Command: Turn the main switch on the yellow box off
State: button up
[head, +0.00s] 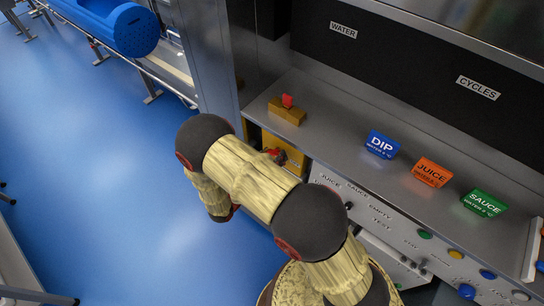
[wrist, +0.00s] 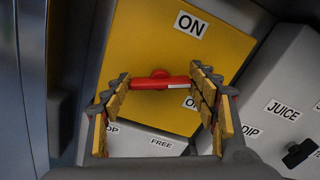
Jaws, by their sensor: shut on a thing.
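The yellow box (wrist: 139,42) fills the middle of the wrist view, with an ON label (wrist: 191,24) at its top. Its red main switch (wrist: 150,84) is a bar lying crosswise in that view, with a white strip near its right end. A second label (wrist: 189,103), starting with O, is partly hidden by my right finger. My gripper (wrist: 160,79) is shut on the red switch, one finger at each end. In the head view the yellow box (head: 293,155) and a bit of red show behind my arm, which hides the gripper.
A yellow block (head: 282,113) with a red piece on it sits on the steel shelf above. Blue DIP (head: 382,144), orange JUICE (head: 432,172) and green SAUCE (head: 485,203) signs stand to the right. A panel with a black knob (wrist: 299,153) is right of the box.

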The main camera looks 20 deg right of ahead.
jog(key=m+b, duration=0.2)
jog(key=m, duration=0.2)
jog(key=shift+m, duration=0.3)
jog(key=shift+b, duration=0.3)
jog(key=o, duration=1.2)
jog(key=shift+c, duration=0.2)
jog(key=shift+s, duration=0.1)
jog(key=v, duration=1.1)
jog(key=shift+s+a, duration=0.2)
jog(key=shift+a, duration=0.15)
